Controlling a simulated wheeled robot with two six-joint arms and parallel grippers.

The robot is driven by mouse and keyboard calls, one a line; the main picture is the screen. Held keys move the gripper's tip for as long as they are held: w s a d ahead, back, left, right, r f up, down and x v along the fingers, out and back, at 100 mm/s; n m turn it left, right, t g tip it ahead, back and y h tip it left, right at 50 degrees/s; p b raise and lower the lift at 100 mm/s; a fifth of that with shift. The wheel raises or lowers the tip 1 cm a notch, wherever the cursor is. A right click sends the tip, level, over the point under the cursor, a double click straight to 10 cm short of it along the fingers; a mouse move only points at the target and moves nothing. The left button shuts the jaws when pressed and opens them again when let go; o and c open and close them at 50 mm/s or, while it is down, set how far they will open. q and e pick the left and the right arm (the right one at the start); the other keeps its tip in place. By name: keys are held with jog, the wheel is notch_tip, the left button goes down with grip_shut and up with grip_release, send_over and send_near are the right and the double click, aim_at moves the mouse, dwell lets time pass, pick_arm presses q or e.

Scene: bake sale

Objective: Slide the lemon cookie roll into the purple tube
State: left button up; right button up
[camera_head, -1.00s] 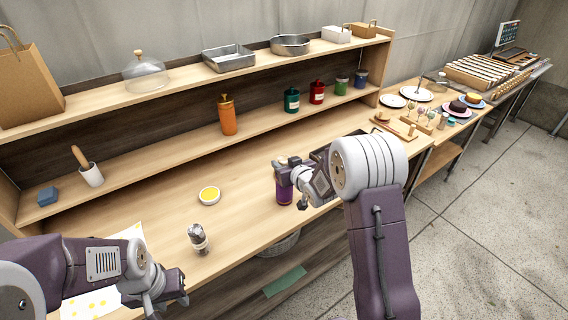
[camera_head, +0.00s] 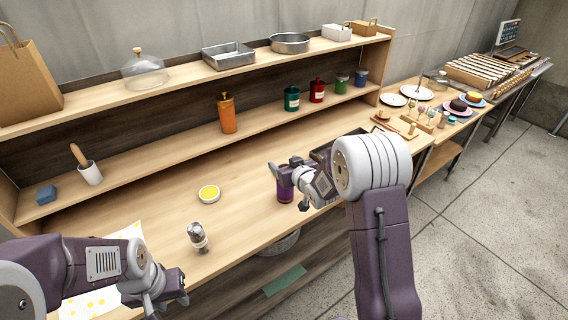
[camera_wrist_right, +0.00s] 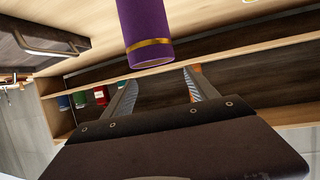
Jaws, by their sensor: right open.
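The purple tube (camera_head: 284,191) stands upright on the bench. It shows large in the right wrist view (camera_wrist_right: 146,30), with a gold band near its end. My right gripper (camera_head: 290,186) is open beside the tube. In the wrist view its fingertips (camera_wrist_right: 160,76) spread close to the banded end; I cannot tell whether they reach around it.
A white sheet with yellow dots (camera_head: 95,303) lies under my left arm. Shelves behind hold an orange bottle (camera_head: 227,115), jars and pans. The bench between the cylinder and the tube is clear.

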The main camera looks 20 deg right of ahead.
jog(key=v, duration=0.8)
jog(key=shift+s, duration=0.1)
dwell(1.1)
